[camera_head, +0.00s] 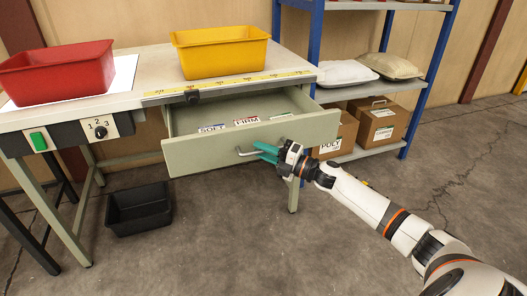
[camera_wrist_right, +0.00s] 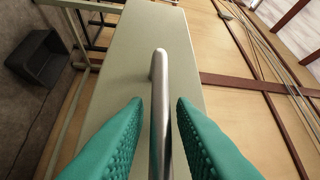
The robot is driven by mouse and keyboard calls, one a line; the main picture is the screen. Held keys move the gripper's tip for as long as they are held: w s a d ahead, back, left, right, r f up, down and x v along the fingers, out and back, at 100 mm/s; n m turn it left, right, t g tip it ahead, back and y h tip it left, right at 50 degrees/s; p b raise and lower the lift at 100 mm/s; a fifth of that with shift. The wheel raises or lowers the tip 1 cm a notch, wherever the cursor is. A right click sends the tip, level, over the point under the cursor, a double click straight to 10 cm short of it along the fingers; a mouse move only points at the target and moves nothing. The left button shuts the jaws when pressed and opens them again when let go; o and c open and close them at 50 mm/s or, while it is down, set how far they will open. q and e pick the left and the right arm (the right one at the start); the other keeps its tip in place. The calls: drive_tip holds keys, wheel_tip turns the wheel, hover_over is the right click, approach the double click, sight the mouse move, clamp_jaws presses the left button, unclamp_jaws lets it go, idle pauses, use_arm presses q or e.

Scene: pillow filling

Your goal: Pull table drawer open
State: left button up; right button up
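The table drawer (camera_head: 203,154) is pale green and stands well out from under the table top, so its inside shows. Its metal bar handle (camera_head: 251,152) is on the front panel. My right gripper (camera_head: 267,151), with teal fingers, is at the handle. In the right wrist view the handle (camera_wrist_right: 161,110) runs between the two fingers of the right gripper (camera_wrist_right: 160,115), with a narrow gap on each side, so the gripper is open around it. My left gripper is not in view.
Cards labelled SOFT and FIRM (camera_head: 246,122) lie in the drawer. A red bin (camera_head: 55,75) and a yellow bin (camera_head: 222,55) stand on the table (camera_head: 135,75). A black bin (camera_head: 138,208) is on the floor. A blue-framed shelf (camera_head: 415,90) with boxes stands at the right.

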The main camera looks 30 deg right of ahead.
drive_tip(key=shift+o, duration=0.5)
drive_tip(key=p+v, duration=0.1)
drive_tip(key=v, duration=1.1)
